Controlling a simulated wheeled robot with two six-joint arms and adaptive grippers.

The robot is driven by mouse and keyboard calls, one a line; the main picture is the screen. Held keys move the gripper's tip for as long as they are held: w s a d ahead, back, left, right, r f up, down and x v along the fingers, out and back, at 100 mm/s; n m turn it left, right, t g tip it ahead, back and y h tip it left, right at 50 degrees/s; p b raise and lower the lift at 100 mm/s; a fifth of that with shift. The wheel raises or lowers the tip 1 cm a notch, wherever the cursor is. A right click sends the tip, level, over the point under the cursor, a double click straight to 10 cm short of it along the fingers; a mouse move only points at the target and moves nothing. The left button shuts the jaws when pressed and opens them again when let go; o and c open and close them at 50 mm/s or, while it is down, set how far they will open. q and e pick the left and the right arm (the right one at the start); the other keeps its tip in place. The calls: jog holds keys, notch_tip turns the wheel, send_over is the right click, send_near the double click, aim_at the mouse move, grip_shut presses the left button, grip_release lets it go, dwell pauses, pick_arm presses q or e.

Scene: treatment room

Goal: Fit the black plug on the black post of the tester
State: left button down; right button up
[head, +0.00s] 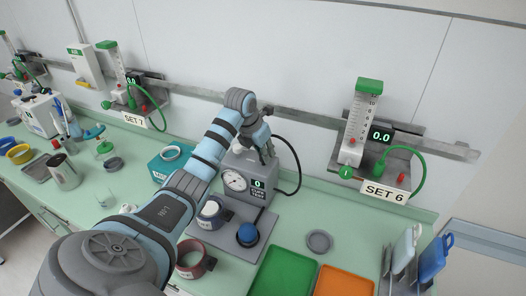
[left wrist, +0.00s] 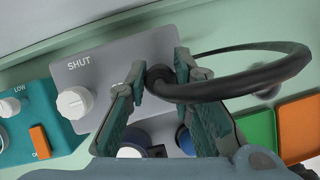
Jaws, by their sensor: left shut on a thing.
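The tester (head: 237,196) is a grey box with a round dial and a green "0" display, standing on a grey base at the middle of the bench. My left gripper (head: 266,152) is over its top right part. In the left wrist view the gripper (left wrist: 158,76) is shut on the black plug (left wrist: 160,79), which sits between the fingertips at the tester's top face. A black cable (left wrist: 245,78) curves from the plug to the right. The black post is hidden; I cannot tell whether the plug is on it or above it. My right gripper is out of view.
A white knob (left wrist: 75,103) marked "SHUT" stands on the tester, left of the fingers. Green (head: 284,272) and orange (head: 343,284) trays lie to the front right. The wall rail is behind.

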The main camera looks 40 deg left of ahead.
pick_arm(q)
jog(key=shift+f, duration=0.1)
jog(key=shift+f+b, duration=0.45)
jog(key=shift+f, duration=0.35)
dwell(0.3)
jog(key=c, duration=1.3)
grip_release()
